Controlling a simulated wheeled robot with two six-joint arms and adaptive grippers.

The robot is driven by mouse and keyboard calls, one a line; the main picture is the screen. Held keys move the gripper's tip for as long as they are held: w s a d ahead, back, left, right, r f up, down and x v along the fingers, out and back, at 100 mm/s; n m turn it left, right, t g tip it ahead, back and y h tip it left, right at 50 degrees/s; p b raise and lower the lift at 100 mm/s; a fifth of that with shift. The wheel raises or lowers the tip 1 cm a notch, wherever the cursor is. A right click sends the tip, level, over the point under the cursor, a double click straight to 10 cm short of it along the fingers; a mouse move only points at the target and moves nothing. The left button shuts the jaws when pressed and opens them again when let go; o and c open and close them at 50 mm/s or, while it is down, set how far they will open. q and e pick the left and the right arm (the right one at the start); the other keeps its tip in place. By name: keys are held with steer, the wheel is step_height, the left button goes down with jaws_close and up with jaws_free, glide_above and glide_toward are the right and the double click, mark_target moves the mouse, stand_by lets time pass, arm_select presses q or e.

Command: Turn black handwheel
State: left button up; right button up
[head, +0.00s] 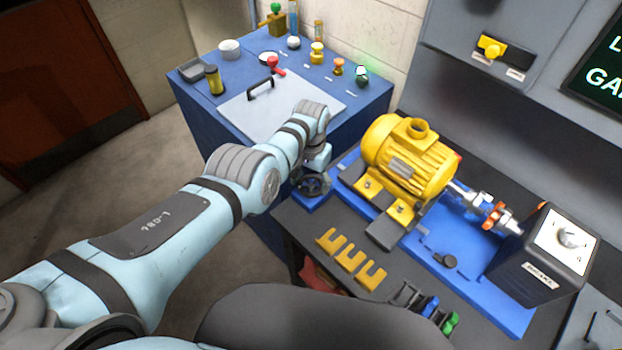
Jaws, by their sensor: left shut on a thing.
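The black handwheel (313,186) sits at the left end of the blue base plate (465,290), left of the yellow motor (410,155). My left arm reaches in from the lower left, and its gripper (316,168) is right above the handwheel, pointing down. The gripper is small in view and partly hidden by its own wrist. It is shut on the handwheel, at the wheel's upper side. The lower part of the wheel shows below the fingers. My right gripper is not in view.
A blue cabinet (250,150) with a grey lid, jars and knobs stands behind the arm. Yellow shims (350,262) lie on the dark bench in front of the motor. A black boxed unit (538,262) stands at the right. Open floor lies at the left.

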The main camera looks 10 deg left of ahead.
arm_select(q)
steer(key=m, duration=0.4)
steer(key=shift+m, duration=0.3)
steer(key=m, duration=0.3)
steer(key=shift+m, duration=0.4)
steer(key=m, duration=1.3)
steer(key=shift+m, duration=0.3)
steer(key=m, duration=0.7)
steer(key=shift+w+m, duration=0.1)
steer(key=shift+m, duration=1.8)
